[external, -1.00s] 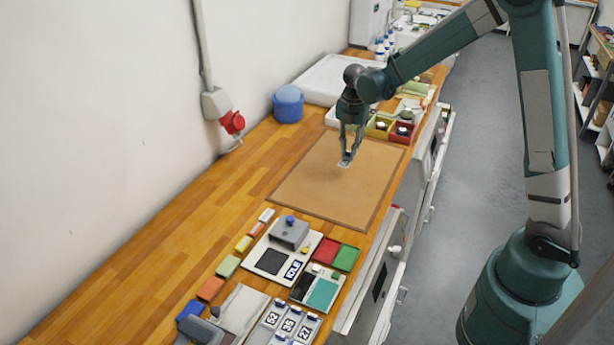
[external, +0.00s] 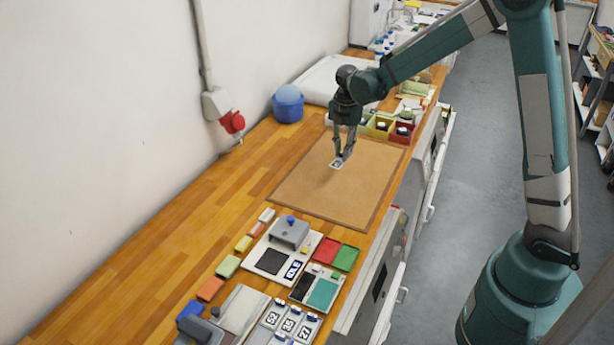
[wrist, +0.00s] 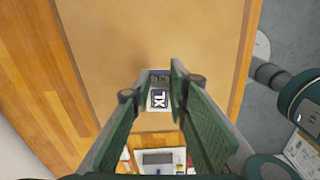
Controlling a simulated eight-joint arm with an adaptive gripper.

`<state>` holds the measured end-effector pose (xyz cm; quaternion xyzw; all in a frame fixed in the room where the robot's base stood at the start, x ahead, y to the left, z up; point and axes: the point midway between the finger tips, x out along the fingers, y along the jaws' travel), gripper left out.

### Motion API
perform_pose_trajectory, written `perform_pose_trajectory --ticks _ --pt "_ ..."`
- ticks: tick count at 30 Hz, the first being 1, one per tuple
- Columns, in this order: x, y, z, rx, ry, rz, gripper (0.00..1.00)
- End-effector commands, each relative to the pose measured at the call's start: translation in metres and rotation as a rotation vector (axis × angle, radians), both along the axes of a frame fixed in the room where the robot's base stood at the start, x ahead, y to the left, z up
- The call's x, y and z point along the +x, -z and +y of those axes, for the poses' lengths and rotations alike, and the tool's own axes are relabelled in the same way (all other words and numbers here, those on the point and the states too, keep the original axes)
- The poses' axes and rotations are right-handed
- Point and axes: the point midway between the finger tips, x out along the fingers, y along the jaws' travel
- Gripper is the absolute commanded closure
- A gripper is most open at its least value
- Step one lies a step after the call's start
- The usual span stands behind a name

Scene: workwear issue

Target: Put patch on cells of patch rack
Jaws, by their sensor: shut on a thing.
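My gripper (external: 341,157) is shut on a small pale patch (external: 336,165) with dark marking, over the brown mat (external: 320,195).
A press-like device (external: 290,233) with an "IDLE" label stands in front of the mat. Red and green trays (external: 345,258) and a teal pad (external: 322,293) lie beside it. The left worktop is clear.

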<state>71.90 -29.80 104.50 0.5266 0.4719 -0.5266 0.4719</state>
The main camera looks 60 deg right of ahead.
Motion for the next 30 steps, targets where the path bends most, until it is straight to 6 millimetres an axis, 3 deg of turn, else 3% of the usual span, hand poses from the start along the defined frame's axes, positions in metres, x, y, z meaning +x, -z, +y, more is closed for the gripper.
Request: perform_pose_trajectory --ticks 15,30 --pt "0.063 -0.004 0.094 0.0 0.391 0.0 0.88" --pt "0.11 -0.013 0.2 0.0 0.798 0.0 0.88"
